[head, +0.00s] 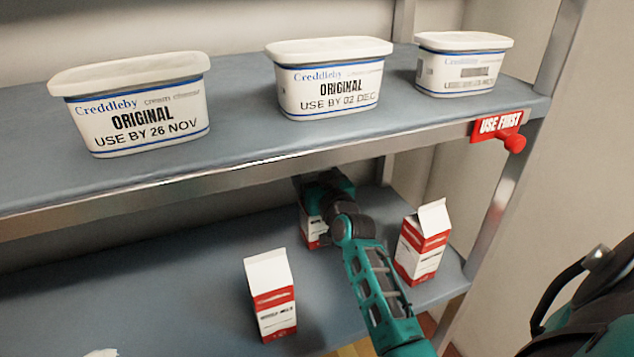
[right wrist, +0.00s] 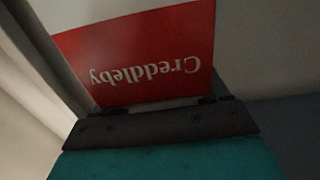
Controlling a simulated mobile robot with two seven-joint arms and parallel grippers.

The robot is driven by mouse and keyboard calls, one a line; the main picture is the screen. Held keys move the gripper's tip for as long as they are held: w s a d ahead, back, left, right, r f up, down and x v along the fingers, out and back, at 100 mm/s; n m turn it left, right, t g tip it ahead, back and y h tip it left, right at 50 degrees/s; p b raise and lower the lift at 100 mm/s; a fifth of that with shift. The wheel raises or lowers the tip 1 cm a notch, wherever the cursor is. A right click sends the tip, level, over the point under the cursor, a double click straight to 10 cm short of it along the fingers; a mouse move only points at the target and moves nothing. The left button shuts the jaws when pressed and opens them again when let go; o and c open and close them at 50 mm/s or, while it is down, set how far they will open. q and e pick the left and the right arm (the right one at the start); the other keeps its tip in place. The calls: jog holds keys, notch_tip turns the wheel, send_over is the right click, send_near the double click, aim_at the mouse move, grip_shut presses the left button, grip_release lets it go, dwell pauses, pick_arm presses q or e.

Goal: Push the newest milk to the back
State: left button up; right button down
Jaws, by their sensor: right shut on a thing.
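A red and white milk carton (head: 311,228) stands toward the back of the lower shelf, partly hidden by my right gripper (head: 322,190). In the right wrist view its red band with upside-down "Creddleby" print (right wrist: 140,60) fills the space before the gripper. My right gripper is shut on this carton. A second milk carton (head: 271,298) stands upright nearer the front, to the left. A third milk carton (head: 422,245) stands to the right of my right arm, near the shelf's right end. The date prints on the cartons cannot be read. My left gripper is not in view.
The upper shelf (head: 240,130) overhangs the lower shelf (head: 170,285) and holds cream cheese tubs (head: 140,108), (head: 328,85), (head: 460,68). A red "USE FIRST" tag (head: 497,125) hangs at its right end. A metal post (head: 497,205) bounds the right side. The lower shelf's left is mostly bare.

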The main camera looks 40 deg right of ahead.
pick_arm(q)
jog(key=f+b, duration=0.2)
jog(key=b, duration=0.1)
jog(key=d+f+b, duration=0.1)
jog(key=b, duration=0.1)
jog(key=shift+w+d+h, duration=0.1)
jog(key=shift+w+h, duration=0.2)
pick_arm(e)
jog(key=x, duration=0.7)
jog(key=shift+w, duration=0.35)
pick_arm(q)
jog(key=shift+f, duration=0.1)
pick_arm(e)
jog(key=shift+d, duration=0.1)
